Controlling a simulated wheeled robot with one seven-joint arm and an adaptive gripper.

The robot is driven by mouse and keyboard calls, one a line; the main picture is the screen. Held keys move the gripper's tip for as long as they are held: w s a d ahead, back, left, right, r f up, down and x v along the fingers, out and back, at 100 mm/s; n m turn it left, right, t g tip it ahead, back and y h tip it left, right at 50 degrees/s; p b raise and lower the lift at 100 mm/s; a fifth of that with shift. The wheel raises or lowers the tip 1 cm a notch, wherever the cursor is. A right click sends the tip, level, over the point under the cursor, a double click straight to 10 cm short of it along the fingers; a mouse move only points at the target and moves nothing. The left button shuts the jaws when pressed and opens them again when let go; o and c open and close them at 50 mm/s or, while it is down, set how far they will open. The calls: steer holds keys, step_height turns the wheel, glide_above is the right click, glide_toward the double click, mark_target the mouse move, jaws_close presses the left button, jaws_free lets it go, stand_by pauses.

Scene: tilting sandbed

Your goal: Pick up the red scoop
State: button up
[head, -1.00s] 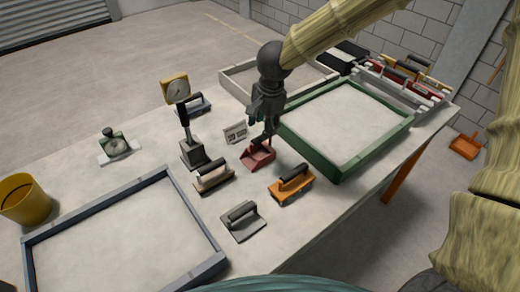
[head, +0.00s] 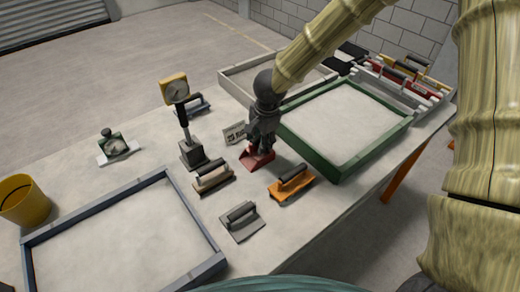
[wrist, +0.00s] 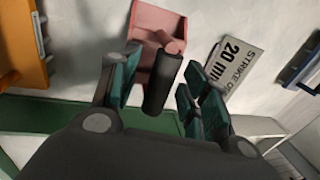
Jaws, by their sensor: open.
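The red scoop (head: 256,161) lies on the table in the head view, left of the green-framed sand tray. My gripper (head: 261,143) is directly above it and hides its handle there. In the wrist view the scoop's red pan (wrist: 157,24) points away from me, and its black handle (wrist: 163,82) stands between the two open fingers of my gripper (wrist: 160,92). Gaps show on both sides of the handle, so the fingers do not appear to touch it.
The green tray frame (head: 345,167) is near on the right.

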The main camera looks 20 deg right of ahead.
jaws_close()
step_height(320, 180, up, 10)
steer(key=shift+r, duration=0.1)
stand_by(0.7)
